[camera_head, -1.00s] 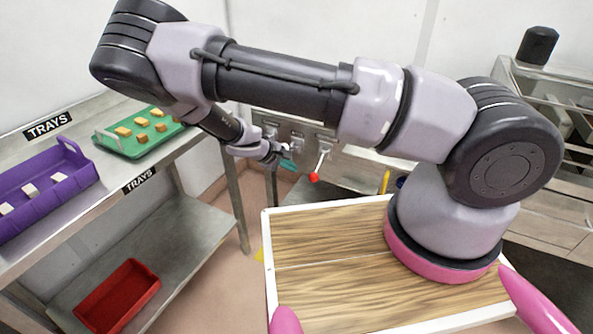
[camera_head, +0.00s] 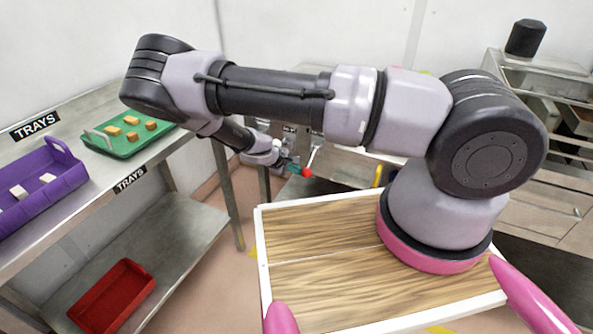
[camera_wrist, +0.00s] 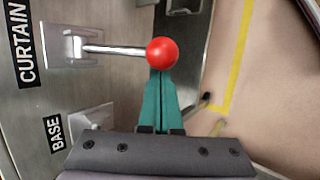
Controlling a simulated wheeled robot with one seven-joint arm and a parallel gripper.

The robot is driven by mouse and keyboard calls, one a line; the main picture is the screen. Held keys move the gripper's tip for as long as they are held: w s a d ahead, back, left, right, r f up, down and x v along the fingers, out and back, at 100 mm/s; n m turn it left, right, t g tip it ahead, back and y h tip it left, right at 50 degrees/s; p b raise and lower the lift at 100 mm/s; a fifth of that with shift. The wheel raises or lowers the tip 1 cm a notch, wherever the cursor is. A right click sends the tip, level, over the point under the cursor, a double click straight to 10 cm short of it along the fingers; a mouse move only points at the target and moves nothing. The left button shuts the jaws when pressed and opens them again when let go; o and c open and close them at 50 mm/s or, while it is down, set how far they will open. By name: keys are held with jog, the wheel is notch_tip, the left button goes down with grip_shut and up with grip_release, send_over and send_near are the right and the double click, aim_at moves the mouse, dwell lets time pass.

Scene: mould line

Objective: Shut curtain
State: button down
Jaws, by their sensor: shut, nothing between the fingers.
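The curtain lever is a metal rod (camera_wrist: 112,49) with a red ball knob (camera_wrist: 162,53), on a plate beside the CURTAIN label (camera_wrist: 22,42) in the wrist view. In the head view its red knob (camera_head: 307,173) hangs low at the front of the metal panel. My gripper (camera_wrist: 161,80) has teal fingers, closed together and empty. Their tips are right at the knob in the wrist view; I cannot tell whether they touch. In the head view my gripper (camera_head: 292,166) is just left of the knob. The curtain itself is not identifiable.
A second lever mount (camera_wrist: 90,122) by the BASE label (camera_wrist: 55,133) is partly hidden by my gripper. Left is a shelf with a purple tray (camera_head: 62,183), a green tray (camera_head: 117,149) and, lower, a red tray (camera_head: 112,297). A yellow floor line (camera_wrist: 238,60) runs across open floor.

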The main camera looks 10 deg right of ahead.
jog(key=shift+r, duration=0.1)
jog(key=shift+s+r+g, duration=0.1)
jog(key=shift+r+g, duration=0.1)
jog(key=shift+g, duration=0.1)
jog(key=shift+s+a+r+g+y, duration=0.15)
jog(key=shift+a+r+g+y, duration=0.05)
jog(key=shift+r+g+y, duration=0.35)
jog(key=r+g+y, duration=0.2)
jog(key=r+g, duration=0.1)
jog(key=shift+s+r+n+y, duration=0.2)
jog(key=shift+r+n+y, duration=0.1)
jog(key=shift+n, duration=0.1)
jog(key=shift+s+r, duration=0.1)
dwell(1.6)
